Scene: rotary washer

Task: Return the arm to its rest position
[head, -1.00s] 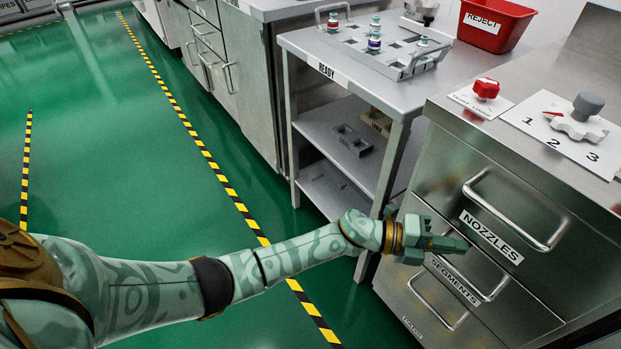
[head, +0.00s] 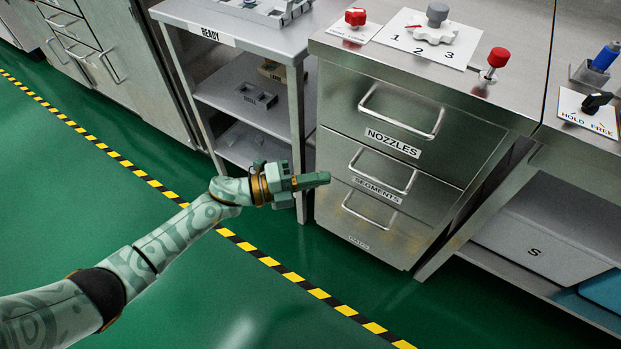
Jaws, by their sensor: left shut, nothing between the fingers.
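My left arm reaches in from the lower left in the head view. Its gripper (head: 318,180) is shut and empty. In the picture it lies just left of the SEGMENTS drawer (head: 378,177), in front of the cabinet's left edge; I cannot tell the exact gap. The NOZZLES drawer (head: 396,120) above and the lowest drawer (head: 362,214) look closed. My right gripper is not in view.
The READY table (head: 250,27) with lower shelves stands behind my gripper. On the cabinet top are a red knob (head: 355,16), a 1-2-3 dial (head: 433,30) and a red plunger-like knob (head: 497,60). A HOLD/FREE switch (head: 597,102) is at right. The green floor (head: 180,290) is clear.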

